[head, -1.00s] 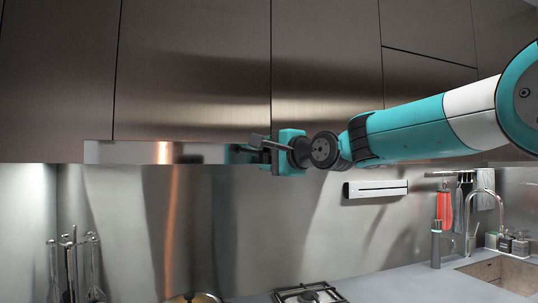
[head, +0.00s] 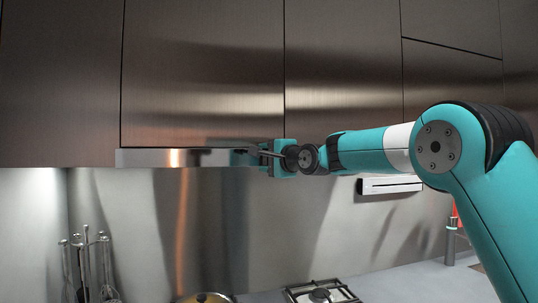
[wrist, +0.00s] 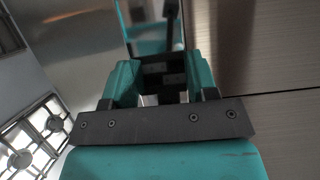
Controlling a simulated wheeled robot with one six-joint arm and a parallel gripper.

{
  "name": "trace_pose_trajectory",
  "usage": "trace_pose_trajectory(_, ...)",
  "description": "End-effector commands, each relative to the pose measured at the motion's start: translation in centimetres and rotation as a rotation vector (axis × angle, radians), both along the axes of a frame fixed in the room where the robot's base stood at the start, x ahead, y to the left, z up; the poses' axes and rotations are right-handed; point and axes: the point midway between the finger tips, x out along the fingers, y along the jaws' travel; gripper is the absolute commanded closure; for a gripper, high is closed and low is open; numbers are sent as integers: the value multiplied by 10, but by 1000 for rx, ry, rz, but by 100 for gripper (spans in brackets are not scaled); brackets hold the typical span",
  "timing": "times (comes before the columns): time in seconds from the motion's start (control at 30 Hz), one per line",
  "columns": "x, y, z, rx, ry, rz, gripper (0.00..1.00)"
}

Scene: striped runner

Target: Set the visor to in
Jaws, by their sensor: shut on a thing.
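The visor (head: 185,158) is a thin, shiny metal strip along the bottom edge of the upper cabinet in the head view. Its left end sticks out only slightly past the cabinet door's left seam, and it lies close under the door. My gripper (head: 266,154) is at the visor's right end and is shut on it. In the wrist view my gripper's teal fingers (wrist: 160,82) are close together, with shiny metal beyond them. The exact contact is small in the head view and partly hidden by the fingers.
Dark metal cabinets (head: 200,75) fill the space above. Below are a gas hob (head: 320,293), a pan lid (head: 205,298) and a rack of utensils (head: 88,265). A white wall unit (head: 390,185) is mounted right of my gripper. The air below the visor is clear.

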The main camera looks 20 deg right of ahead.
Motion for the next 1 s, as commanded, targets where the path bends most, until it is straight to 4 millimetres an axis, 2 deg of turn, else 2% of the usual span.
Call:
trace_pose_trajectory(0.47,4,3,2,0,-6,-1,90)
trace_pose_trajectory(0.5,5,3,2,0,-6,-1,43)
trace_pose_trajectory(0.6,4,2,2,0,-5,0,21)
trace_pose_trajectory(0.87,4,0,1,0,-2,-1,21)
trace_pose_trajectory(1.0,-4,-3,-2,-1,-1,-1,21)
